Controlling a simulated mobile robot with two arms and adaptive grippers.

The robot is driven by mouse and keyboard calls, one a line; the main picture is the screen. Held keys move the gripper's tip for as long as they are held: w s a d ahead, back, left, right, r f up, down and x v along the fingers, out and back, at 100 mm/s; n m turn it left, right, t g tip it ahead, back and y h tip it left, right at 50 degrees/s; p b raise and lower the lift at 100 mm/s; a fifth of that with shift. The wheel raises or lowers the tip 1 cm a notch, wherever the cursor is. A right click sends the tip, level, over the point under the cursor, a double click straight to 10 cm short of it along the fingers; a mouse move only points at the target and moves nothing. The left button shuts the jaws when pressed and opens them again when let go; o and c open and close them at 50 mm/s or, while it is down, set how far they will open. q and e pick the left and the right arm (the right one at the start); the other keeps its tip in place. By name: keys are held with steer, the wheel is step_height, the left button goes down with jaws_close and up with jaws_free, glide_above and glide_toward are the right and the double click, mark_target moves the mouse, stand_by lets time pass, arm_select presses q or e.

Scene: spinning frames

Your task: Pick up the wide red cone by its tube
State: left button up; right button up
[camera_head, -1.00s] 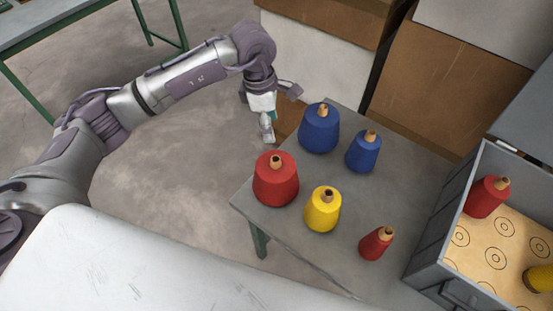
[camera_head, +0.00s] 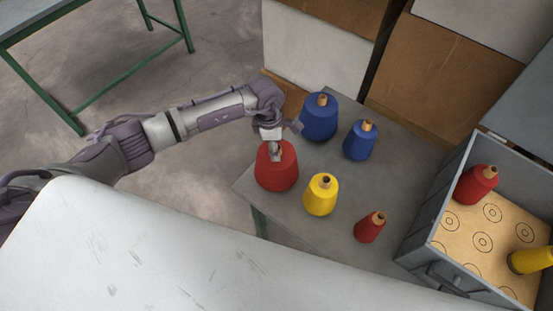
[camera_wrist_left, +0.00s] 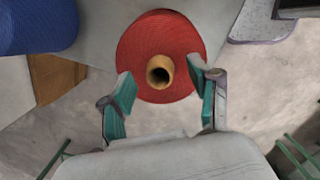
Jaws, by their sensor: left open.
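The wide red cone (camera_head: 277,172) stands upright at the left corner of the grey table. In the left wrist view the red cone (camera_wrist_left: 160,40) is seen from above, with its tan tube (camera_wrist_left: 160,71) sticking up. My left gripper (camera_head: 276,154) is over the cone's top in the head view and hides the tube there. In the left wrist view the open green-padded fingers (camera_wrist_left: 160,92) stand on either side of the tube, apart from it. The tube's open end lies between and just beyond the fingertips. My right gripper is not in view.
A yellow cone (camera_head: 320,196) stands close right of the red one. Two blue cones (camera_head: 319,119) (camera_head: 360,141) stand behind, and a small red cone (camera_head: 370,227) in front. A grey crate (camera_head: 416,232) at right holds a red cone (camera_head: 476,185) and a yellow cone (camera_head: 530,261).

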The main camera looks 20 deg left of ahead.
arm_select(q)
steer(key=shift+f, duration=0.25)
jaws_close()
steer(key=shift+w+r, duration=0.2)
